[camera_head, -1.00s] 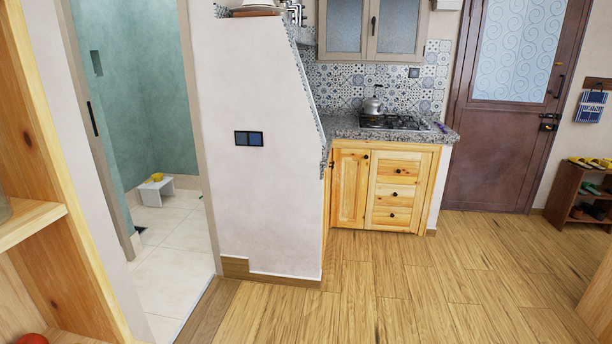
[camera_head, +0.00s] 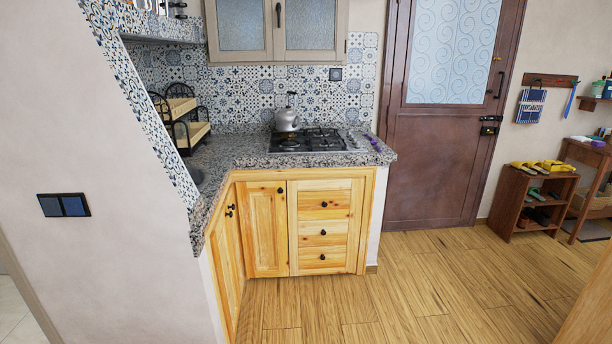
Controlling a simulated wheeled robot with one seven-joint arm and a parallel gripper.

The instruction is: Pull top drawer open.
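The top drawer (camera_head: 340,204) is the uppermost of three wooden drawer fronts in the light wood cabinet (camera_head: 366,225), below the gas hob. It is closed, flush with the drawers under it. Its small dark round knob (camera_head: 324,204) sits near the middle of the front. The middle drawer (camera_head: 340,232) and the bottom drawer (camera_head: 338,257) are closed too, each with a dark knob. My gripper does not show in the head view.
A granite counter (camera_head: 236,160) overhangs the cabinet and carries the hob (camera_head: 308,140) and a kettle (camera_head: 287,119). A white wall (camera_head: 140,215) stands at the left. A shoe rack (camera_head: 535,205) is at the right. The wood floor (camera_head: 400,300) before the drawers is clear.

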